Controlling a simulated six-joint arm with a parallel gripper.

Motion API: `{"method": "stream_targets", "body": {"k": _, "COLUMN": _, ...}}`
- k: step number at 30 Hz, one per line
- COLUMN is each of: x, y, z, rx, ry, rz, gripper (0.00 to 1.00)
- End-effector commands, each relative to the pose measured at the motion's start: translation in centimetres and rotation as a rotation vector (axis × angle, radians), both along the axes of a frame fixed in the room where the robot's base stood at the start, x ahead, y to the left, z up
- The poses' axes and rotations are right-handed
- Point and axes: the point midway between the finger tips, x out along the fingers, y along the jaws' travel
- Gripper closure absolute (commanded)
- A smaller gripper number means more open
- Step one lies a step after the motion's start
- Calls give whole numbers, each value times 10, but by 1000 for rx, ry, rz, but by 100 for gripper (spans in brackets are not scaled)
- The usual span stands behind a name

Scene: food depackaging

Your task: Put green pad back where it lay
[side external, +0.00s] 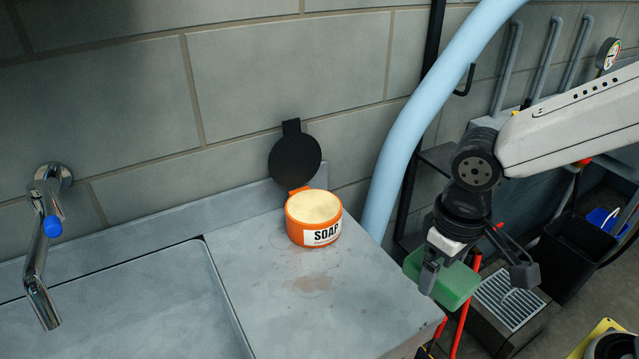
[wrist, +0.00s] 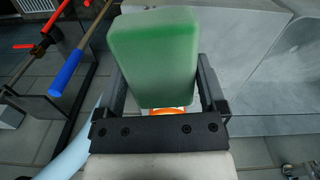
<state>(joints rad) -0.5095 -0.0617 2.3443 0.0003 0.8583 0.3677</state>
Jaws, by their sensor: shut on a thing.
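The green pad (side external: 452,284) is a block with rounded edges. My gripper (side external: 476,277) is shut on it and holds it in the air beyond the right edge of the grey counter (side external: 350,290). In the wrist view the green pad (wrist: 152,58) fills the space between the two dark fingers of my gripper (wrist: 160,75). The pad hides much of what lies behind it in that view.
An orange soap tub (side external: 314,224) with its black lid (side external: 294,158) standing open is on the counter near the wall. A sink basin (side external: 150,310) and tap (side external: 40,260) are at left. A light blue pipe (side external: 415,125) rises behind the counter. The counter's front is clear.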

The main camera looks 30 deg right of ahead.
Motion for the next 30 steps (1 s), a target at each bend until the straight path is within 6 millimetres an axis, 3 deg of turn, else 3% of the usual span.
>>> {"method": "stream_targets", "body": {"k": 6, "x": -34, "y": -23, "z": -7, "rx": 1, "ry": -2, "rz": -88, "gripper": 65}}
{"method": "stream_targets", "body": {"k": 12, "x": -51, "y": -33, "z": -12, "rx": 0, "ry": -1, "rz": -132, "gripper": 65}}
{"method": "stream_targets", "body": {"k": 22, "x": -54, "y": -35, "z": -13, "rx": 0, "ry": 0, "rz": -143, "gripper": 65}}
{"method": "stream_targets", "body": {"k": 30, "x": -41, "y": -31, "z": -20, "rx": -1, "ry": 2, "rz": -143, "gripper": 65}}
